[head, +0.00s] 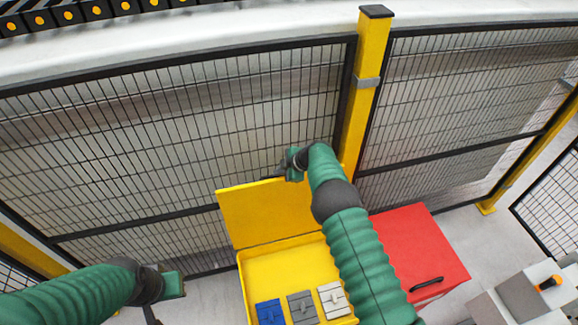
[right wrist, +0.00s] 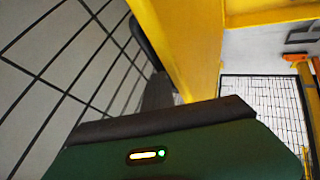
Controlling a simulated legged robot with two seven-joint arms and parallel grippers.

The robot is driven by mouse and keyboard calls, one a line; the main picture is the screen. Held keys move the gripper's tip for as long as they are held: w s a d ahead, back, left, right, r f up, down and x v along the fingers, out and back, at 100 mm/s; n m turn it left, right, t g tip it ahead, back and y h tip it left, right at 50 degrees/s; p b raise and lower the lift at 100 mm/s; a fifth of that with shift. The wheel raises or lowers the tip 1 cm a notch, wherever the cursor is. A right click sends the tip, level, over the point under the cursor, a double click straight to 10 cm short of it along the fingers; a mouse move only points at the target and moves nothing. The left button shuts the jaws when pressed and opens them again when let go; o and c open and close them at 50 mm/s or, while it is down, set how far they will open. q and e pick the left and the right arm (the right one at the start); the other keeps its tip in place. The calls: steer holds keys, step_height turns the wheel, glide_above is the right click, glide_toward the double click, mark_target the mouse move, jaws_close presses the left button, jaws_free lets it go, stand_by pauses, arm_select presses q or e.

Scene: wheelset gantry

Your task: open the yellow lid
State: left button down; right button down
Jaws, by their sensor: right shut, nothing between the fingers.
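The yellow lid (head: 265,210) stands raised at the back of the yellow box (head: 285,268), near the mesh fence. The box is open, and its inside shows. My right gripper (head: 286,168) is shut and empty, just above the lid's upper edge; I cannot tell whether it touches the lid. My right arm hides the right part of the lid and box. My left gripper (head: 152,312) is low at the left, apart from the box; its fingers are too hidden to tell their state. The right wrist view shows a yellow surface (right wrist: 185,45) close by; I cannot tell which part it is.
A blue block (head: 270,312), a grey block (head: 302,307) and a white block (head: 333,299) lie in the box. A red box (head: 415,250) with a black handle stands to its right. Behind are the mesh fence (head: 180,140) and a yellow post (head: 362,90).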

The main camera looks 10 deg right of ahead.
steer(key=b+v, duration=0.1)
steer(key=v, duration=0.5)
steer(key=shift+w+d+r+b, duration=0.15)
steer(key=shift+d+b, duration=0.05)
steer(key=shift+b, duration=0.15)
steer(key=s+d+r+m+t+h+b, duration=0.3)
steer(key=s+d+r+m+t+b, duration=0.25)
steer(key=d+r+m, duration=0.35)
steer(key=s+a+f+m+g+b, duration=0.2)
steer(key=s+f, duration=0.3)
steer(key=s, duration=0.5)
steer(key=s+a+f+m+g+h+b, duration=0.1)
steer(key=s+f+m+g+b, duration=0.1)
steer(key=s, duration=0.9)
steer(key=s+a+f+m+g+h+b, duration=0.1)
steer(key=s+a+f+m+g+b, duration=0.1)
steer(key=s+f+m+g, duration=0.2)
steer(key=s+f, duration=0.3)
steer(key=s, duration=0.3)
steer(key=shift+s+a+f+g, duration=0.3)
steer(key=shift+s+g, duration=0.05)
steer(key=shift+s, duration=0.05)
